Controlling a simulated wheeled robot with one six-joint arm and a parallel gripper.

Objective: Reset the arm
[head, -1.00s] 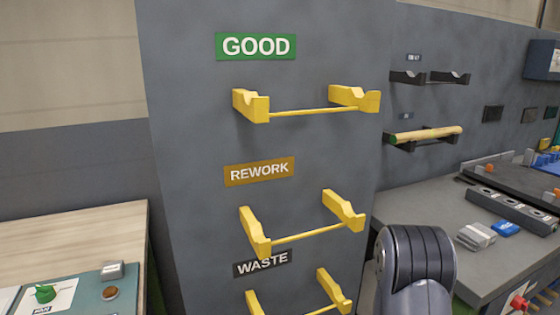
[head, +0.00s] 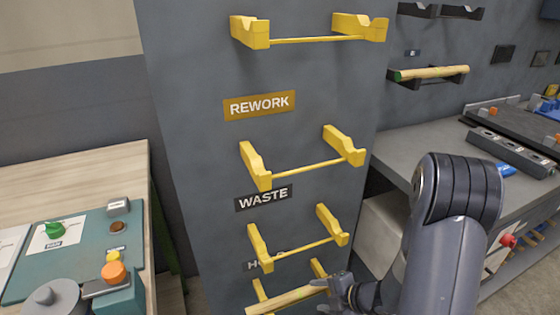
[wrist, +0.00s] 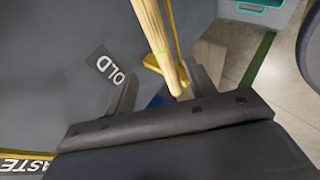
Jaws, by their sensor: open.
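My gripper (head: 345,292) is at the bottom of the head view, beside the right end of a pale wooden rod (head: 290,298) at the lowest yellow rack (head: 262,292). In the wrist view the rod (wrist: 155,38) runs down to between the open fingers of my gripper (wrist: 165,95). Whether the fingers touch the rod cannot be told.
A dark wall rack at right holds another rod (head: 432,73). A grey bench (head: 425,140) stands right; a wooden table (head: 80,180) with a teal control panel (head: 85,255) stands left.

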